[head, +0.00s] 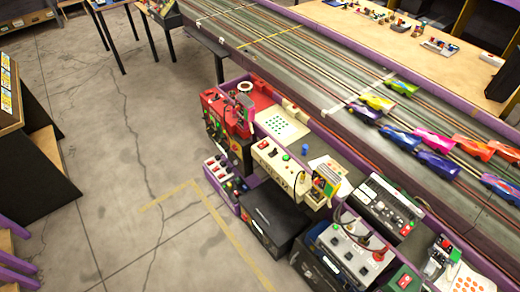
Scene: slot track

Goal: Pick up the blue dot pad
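A pale square pad with a grid of teal or blue-green dots (304,131) lies flat on the side shelf along the near side of the race track. It is the closest match I see to the blue dot pad. A similar pale pad with orange dots (468,284) lies at the bottom right, partly cut off by the picture edge. My gripper does not show in the head view.
A small blue cylinder (305,150) and a cream control box (281,165) stand near the teal-dotted pad. A red case (222,112) is to its left. Toy cars (433,139) sit on the track. Black cases (271,215) stand below the shelf. Open concrete floor (110,200) lies left.

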